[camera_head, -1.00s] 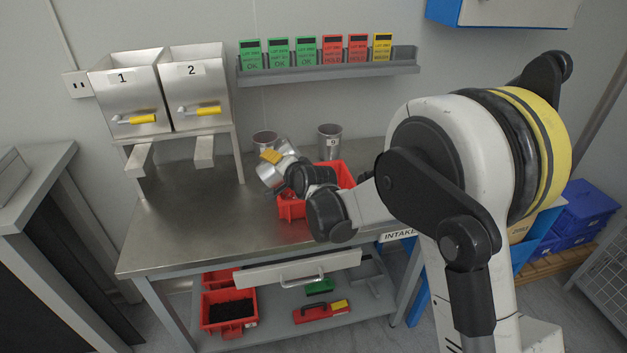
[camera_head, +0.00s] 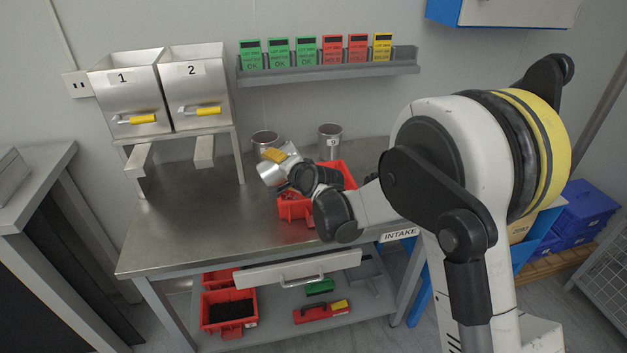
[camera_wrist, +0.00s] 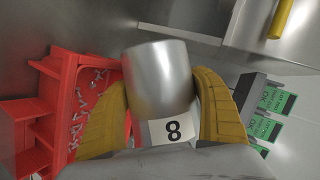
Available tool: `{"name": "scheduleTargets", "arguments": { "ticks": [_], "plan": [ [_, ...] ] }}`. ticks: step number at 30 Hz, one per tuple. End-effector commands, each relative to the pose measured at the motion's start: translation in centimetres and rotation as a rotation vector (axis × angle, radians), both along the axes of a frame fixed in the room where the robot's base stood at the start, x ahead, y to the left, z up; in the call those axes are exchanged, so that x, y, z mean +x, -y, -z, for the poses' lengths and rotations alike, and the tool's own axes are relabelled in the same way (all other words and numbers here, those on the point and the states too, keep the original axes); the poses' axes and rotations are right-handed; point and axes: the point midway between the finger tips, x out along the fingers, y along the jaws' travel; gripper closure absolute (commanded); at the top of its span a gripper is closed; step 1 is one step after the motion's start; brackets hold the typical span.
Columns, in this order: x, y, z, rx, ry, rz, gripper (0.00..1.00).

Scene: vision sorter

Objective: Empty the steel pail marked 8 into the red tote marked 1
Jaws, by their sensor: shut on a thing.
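The steel pail marked 8 (camera_wrist: 160,75) is between the yellow fingers of my gripper (camera_wrist: 158,112), which is shut on it. In the head view the pail (camera_head: 271,173) is tilted, its end pointing left, above the bench by the red tote (camera_head: 295,209). In the wrist view the tote (camera_wrist: 52,75) lies to the left of the pail, with several small metallic pieces (camera_wrist: 90,105) inside. The pail's inside does not show, so I cannot tell its contents. The tote's number is not readable.
A pail marked 9 (camera_head: 329,142) and another steel pail (camera_head: 264,140) stand behind. Steel bins marked 1 (camera_head: 126,93) and 2 (camera_head: 194,88) stand at the back left. A card rack (camera_head: 330,70) hangs on the wall. The bench's left part (camera_head: 180,230) is clear.

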Motion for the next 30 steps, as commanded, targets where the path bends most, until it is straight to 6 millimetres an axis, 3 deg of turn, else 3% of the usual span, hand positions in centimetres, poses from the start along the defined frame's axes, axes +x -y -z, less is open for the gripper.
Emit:
{"name": "scheduleTargets", "arguments": {
  "ticks": [30],
  "plan": [
    [0.1,0.3,-1.3,0.126,-0.052,0.002,0.7]
  ]
}}
